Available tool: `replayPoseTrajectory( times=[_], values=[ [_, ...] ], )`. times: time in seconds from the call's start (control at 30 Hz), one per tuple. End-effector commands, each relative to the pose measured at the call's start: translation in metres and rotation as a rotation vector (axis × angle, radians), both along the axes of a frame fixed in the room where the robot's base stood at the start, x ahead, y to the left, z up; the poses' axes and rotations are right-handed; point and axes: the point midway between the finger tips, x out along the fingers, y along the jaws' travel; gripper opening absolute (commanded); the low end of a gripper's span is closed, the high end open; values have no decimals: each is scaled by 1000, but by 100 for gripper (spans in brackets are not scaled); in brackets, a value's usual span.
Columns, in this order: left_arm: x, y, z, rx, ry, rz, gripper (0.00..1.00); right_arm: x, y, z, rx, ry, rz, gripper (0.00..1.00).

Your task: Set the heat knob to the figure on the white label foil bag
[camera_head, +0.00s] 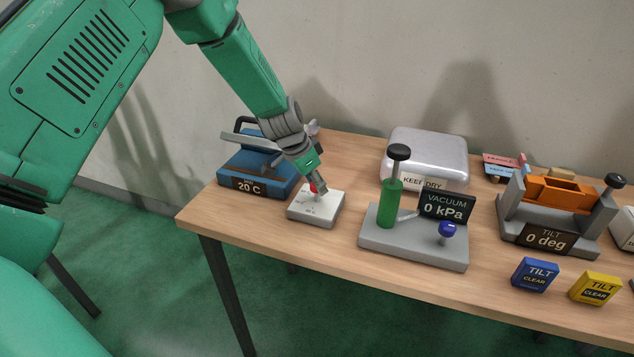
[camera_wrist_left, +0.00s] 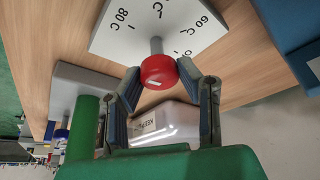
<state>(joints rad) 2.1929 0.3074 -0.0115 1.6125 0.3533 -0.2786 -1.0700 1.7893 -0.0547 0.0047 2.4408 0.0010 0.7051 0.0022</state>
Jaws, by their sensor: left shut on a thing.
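The heat knob (camera_head: 313,188) is a red cap on a grey stem over a small white dial box (camera_head: 325,211). In the left wrist view the red knob (camera_wrist_left: 158,71) sits between the fingertips, and the dial face (camera_wrist_left: 185,28) shows 80 C and 60 C marks. My left gripper (camera_head: 316,182) is shut on the knob from above. The blue heat machine (camera_head: 262,161) behind it reads 20 C. My right gripper is not in view.
A grey vacuum stand (camera_head: 413,246) with a green pump and 0 kPa sign is right of the dial. Farther right are a tilt stand (camera_head: 510,205) reading 0 deg, a blue box (camera_head: 535,275) and a yellow box (camera_head: 596,288). The front left tabletop is clear.

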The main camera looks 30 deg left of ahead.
Motion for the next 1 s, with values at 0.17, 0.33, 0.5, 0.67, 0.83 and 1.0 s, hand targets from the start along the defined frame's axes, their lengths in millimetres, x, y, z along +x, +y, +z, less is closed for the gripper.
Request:
replayPoseTrajectory(
  times=[0.17,0.33,0.5,0.67,0.83,1.0],
  values=[
    [1,1,3,5,-4,126,2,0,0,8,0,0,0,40],
    [2,0,4,6,-6,282,2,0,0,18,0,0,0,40],
    [2,0,5,7,-8,443,2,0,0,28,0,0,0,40],
    [2,0,5,7,-9,588,2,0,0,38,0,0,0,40],
    [3,0,5,6,-11,727,2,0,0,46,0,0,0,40],
    [3,-1,5,5,-11,833,2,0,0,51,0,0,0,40]
  ],
)
